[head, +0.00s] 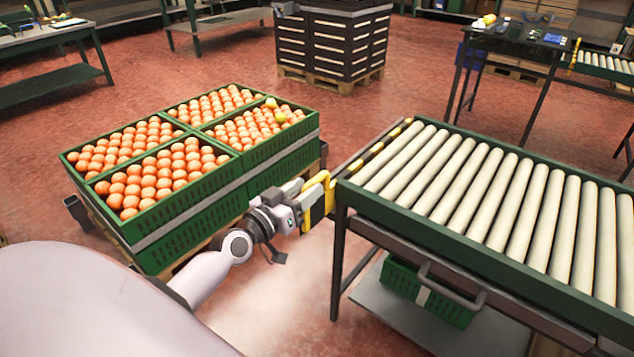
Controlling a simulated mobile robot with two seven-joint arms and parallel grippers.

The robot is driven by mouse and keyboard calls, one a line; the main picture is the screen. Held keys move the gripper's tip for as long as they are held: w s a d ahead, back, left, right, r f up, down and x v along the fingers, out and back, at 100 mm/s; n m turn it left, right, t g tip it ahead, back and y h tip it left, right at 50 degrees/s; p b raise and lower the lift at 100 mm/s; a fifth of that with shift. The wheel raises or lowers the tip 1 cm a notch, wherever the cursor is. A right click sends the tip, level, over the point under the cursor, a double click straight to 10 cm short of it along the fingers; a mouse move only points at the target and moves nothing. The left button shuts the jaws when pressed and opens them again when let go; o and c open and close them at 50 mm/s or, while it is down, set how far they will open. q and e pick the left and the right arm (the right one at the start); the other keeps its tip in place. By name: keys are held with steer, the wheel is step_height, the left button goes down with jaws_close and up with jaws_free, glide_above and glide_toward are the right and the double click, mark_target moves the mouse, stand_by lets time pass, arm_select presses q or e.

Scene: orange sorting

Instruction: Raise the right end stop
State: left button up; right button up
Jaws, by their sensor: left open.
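A roller conveyor (478,238) with pale rollers in a green frame fills the right of the head view. A black-and-yellow striped end stop (378,148) lies along its left end, low beside the first roller. My left gripper (326,196), with yellow on its fingers, is open at the near corner of that end. It partly hides the stop's near end, and I cannot tell whether they touch. A second striped piece (575,56) shows at the end of a far conveyor at upper right. My right gripper is out of view.
Green crates (190,215) full of oranges stand on a pallet left of the conveyor, close to my left arm. A green crate (425,290) sits on the shelf beneath the conveyor. A dark slatted crate stack (333,45) stands behind, with open red floor between.

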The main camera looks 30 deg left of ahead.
arm_select(q)
steer(key=shift+w+d, duration=0.2)
steer(key=shift+w, duration=1.85)
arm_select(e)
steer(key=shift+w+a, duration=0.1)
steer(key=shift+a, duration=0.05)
